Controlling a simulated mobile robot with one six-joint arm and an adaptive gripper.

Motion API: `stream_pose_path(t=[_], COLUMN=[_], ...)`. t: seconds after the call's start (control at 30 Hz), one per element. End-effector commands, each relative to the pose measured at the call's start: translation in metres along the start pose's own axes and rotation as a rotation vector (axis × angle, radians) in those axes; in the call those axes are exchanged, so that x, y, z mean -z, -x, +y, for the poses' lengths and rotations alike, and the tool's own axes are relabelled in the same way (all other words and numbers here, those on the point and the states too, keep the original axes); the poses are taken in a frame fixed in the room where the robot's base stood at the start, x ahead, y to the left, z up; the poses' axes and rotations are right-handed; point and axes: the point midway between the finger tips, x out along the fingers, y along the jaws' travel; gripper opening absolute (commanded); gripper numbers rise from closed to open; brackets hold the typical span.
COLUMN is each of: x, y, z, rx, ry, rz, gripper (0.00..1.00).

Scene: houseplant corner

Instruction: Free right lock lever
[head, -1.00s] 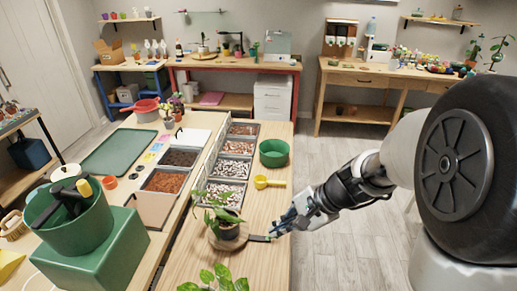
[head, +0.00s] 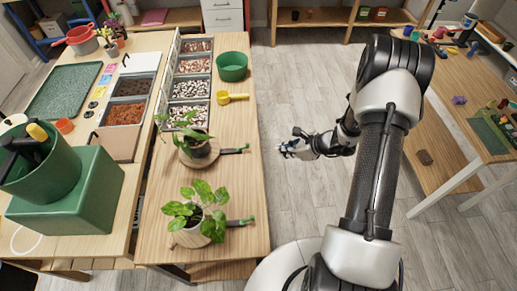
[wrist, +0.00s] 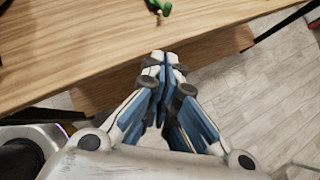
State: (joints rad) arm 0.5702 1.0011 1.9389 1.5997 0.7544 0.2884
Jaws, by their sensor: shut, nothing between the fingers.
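Two potted plants stand on round wooden bases on the bench, a farther plant (head: 196,147) and a nearer plant (head: 199,208). A dark lever with a green end sticks out to the right of each base: the farther lever (head: 234,151) and the nearer lever (head: 241,222). I cannot tell which one is called right. My gripper (head: 283,150) is shut and empty, right of the bench edge and apart from the farther lever. In the wrist view my shut fingers (wrist: 164,62) point at the bench edge. A green lever end (wrist: 160,6) shows at the top, cut off by the frame.
The wooden bench (head: 247,125) has a yellow scoop (head: 231,98) and a green bowl (head: 232,67) behind the plants. Compartments of soil and pebbles lie to their left. The floor (head: 290,205) right of the bench is clear. Another table (head: 460,90) stands at the far right.

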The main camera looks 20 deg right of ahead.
Motion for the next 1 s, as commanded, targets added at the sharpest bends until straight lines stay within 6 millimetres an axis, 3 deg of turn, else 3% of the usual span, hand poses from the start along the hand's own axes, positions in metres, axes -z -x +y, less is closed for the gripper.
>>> stream_pose_path(t=[0.33,0.47,0.93,1.0], x=[0.000,0.000,0.002,-0.009], y=[-0.001,-0.011,-0.104,-0.112], z=[0.000,0.000,0.001,0.000], rx=[0.000,-0.001,-0.002,-0.001], ry=[-0.001,0.000,0.002,0.006], rz=[0.000,0.000,0.000,-0.001], gripper=[0.00,0.00,0.00,0.00])
